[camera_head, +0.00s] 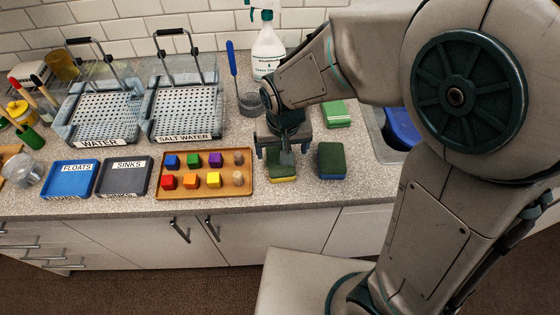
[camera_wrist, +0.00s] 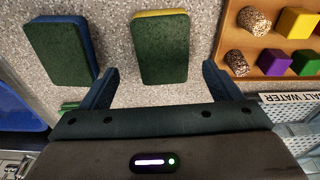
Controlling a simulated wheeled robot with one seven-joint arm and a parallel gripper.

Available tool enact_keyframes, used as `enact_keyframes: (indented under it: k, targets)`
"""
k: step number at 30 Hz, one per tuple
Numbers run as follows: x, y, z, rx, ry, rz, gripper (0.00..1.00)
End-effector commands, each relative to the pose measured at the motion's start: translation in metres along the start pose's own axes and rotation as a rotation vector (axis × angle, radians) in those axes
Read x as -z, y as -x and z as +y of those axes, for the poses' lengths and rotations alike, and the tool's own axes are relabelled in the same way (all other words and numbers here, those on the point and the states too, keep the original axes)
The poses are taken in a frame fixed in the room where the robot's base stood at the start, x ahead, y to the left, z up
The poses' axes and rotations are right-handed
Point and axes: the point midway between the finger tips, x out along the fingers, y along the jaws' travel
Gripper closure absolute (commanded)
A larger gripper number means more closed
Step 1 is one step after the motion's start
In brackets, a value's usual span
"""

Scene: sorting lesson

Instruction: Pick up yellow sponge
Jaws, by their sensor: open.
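The yellow sponge (camera_head: 283,179) lies on the counter right of the wooden tray, its green scrub side up and a yellow edge showing. In the wrist view the yellow sponge (camera_wrist: 160,52) lies between the lines of my two fingers, beyond their tips. My gripper (camera_head: 281,155) points down over it, open and empty, and hides part of it in the head view. In the wrist view my gripper (camera_wrist: 160,69) has its fingers spread wider than the sponge. I cannot tell the exact height of the fingertips above it.
A blue sponge (camera_head: 331,161) with a green top lies close to the right. A wooden tray (camera_head: 205,194) with colored cubes and corks is to the left. Green pads (camera_head: 336,114) and a spray bottle (camera_head: 268,52) stand behind; the sink (camera_head: 383,145) is at right.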

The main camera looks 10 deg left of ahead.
Motion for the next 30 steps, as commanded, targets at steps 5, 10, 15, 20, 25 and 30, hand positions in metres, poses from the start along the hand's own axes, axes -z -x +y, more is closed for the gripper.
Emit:
enact_keyframes:
  k: [5, 10, 15, 20, 25, 30]
  targets:
    - [-0.007, -0.022, -0.004, -0.003, 0.001, -0.006, 0.15]
    - [-0.007, -0.042, -0.004, -0.001, -0.001, -0.003, 0.15]
    - [-0.007, -0.048, -0.004, 0.0, 0.0, -0.001, 0.15]
    - [-0.007, -0.048, -0.004, 0.0, 0.0, -0.001, 0.15]
    - [-0.007, -0.048, -0.004, 0.0, 0.0, -0.001, 0.57]
    - [-0.007, -0.048, -0.004, 0.0, 0.0, -0.001, 0.63]
